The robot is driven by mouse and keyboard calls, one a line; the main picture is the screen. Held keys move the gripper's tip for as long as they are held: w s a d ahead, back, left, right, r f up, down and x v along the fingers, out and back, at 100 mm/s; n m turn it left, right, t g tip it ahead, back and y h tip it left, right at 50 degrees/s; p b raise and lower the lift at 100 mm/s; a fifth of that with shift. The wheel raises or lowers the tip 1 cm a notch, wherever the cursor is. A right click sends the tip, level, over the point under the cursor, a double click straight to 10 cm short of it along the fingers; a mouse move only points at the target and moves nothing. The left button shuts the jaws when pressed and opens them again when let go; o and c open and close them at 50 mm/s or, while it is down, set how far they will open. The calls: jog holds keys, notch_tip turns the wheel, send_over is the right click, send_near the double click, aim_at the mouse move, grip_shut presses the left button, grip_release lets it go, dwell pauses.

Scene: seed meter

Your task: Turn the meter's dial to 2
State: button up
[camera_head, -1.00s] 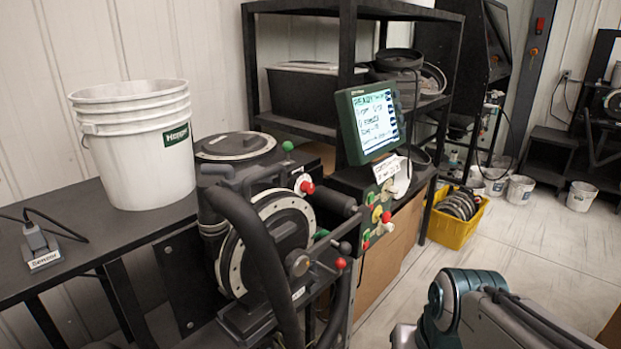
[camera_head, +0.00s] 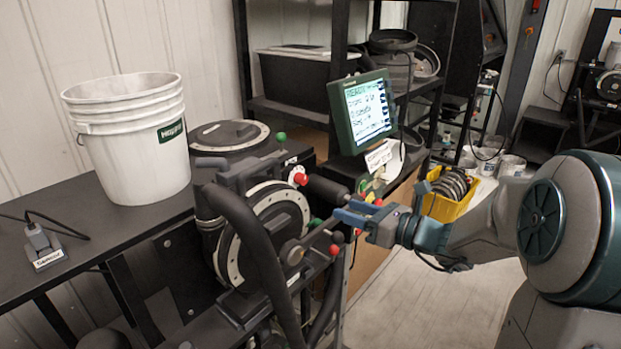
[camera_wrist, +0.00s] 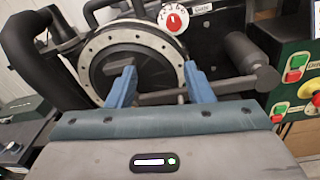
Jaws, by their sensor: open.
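The meter (camera_head: 258,225) is a dark machine with a big round white-rimmed disc. Its dial (camera_head: 300,178) is a small red knob on a white ring at the disc's upper right. In the wrist view the dial (camera_wrist: 173,20) shows at the top, with marks on the ring too small to read surely. My gripper (camera_head: 343,214) has blue fingers and is right of the disc, lower than the dial and apart from it. In the wrist view the fingers (camera_wrist: 158,72) stand apart with nothing held between them; the dial lies beyond and above them.
A dark cylinder (camera_head: 328,191) juts out right of the dial, close to my fingers. A green-framed screen (camera_head: 362,110) stands behind. Red and green buttons (camera_wrist: 293,70) sit on a panel at right. A white bucket (camera_head: 130,140) stands on the left bench.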

aim_at(305, 181)
jog(key=shift+m+t, duration=0.7)
jog(key=shift+m, duration=0.1)
jog(key=p+x, duration=0.1)
jog(key=x, duration=0.3)
jog(key=w+d+p+x, duration=0.1)
jog(key=x, duration=0.4)
jog(key=p+x, duration=0.1)
jog(key=x, duration=0.3)
jog(key=shift+w+a+r, duration=0.15)
jog(key=shift+w+r, duration=0.2)
jog(key=shift+w, duration=0.2)
jog(key=c, duration=1)
